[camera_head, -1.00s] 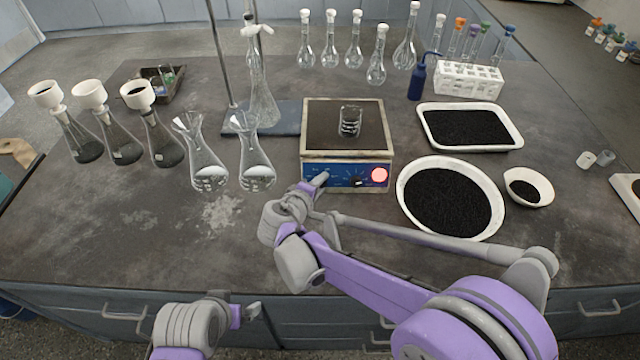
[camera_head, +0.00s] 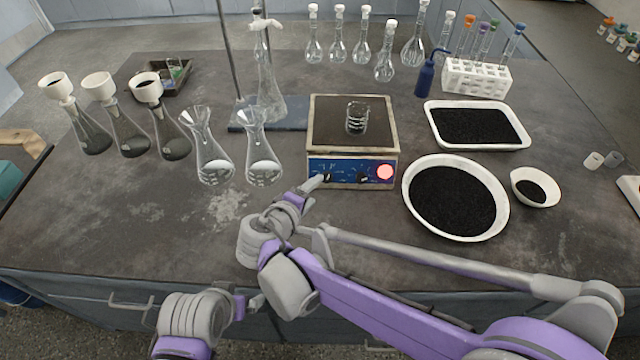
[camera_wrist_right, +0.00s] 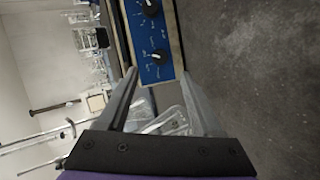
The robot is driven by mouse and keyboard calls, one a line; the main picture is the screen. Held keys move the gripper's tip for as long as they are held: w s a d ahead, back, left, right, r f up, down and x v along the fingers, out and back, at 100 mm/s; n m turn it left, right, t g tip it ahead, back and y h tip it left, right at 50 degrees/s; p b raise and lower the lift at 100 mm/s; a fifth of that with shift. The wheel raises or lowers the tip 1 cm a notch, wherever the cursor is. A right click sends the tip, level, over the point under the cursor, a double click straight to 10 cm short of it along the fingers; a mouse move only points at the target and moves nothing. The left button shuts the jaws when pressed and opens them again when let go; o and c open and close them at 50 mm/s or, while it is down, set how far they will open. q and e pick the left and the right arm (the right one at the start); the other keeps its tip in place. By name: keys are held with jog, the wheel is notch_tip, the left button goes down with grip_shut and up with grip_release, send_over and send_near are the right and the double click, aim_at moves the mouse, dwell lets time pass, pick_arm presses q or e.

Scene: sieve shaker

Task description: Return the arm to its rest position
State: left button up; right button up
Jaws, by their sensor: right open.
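My right arm reaches in from the right, and its gripper (camera_head: 314,183) is close to the left end of the blue front panel of the hotplate-like device (camera_head: 352,112). In the right wrist view the two fingers (camera_wrist_right: 158,82) are apart with nothing gripped between them. The blue panel with its dark knobs (camera_wrist_right: 153,30) lies beyond the fingertips there.
A small beaker (camera_head: 357,118) stands on the device. Two glass flasks (camera_head: 263,165) stand left of it. A round dish (camera_head: 407,205) and a rectangular tray (camera_head: 527,140) of black grains are to its right. The front left tabletop is mostly clear, with white powder (camera_head: 228,205).

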jog(key=shift+v, duration=1.05)
jog(key=s+d+m+g+p, duration=0.2)
jog(key=s+d, duration=0.1)
jog(key=d, duration=0.5)
jog(key=s+d+m+g+p, duration=0.2)
jog(key=s+d+m+g, duration=0.15)
jog(key=d, duration=0.45)
jog(key=s+d+m+y+p, duration=0.1)
jog(key=s+d+m+y, duration=0.1)
jog(key=s, duration=0.4)
jog(key=s+d+m+y+p, duration=0.2)
jog(key=s+d+m, duration=0.1)
jog(key=s, duration=0.3)
jog(key=shift+s+d+r+m+y, duration=0.2)
jog(key=shift+d+m+y, duration=0.2)
jog(key=shift+m, duration=0.45)
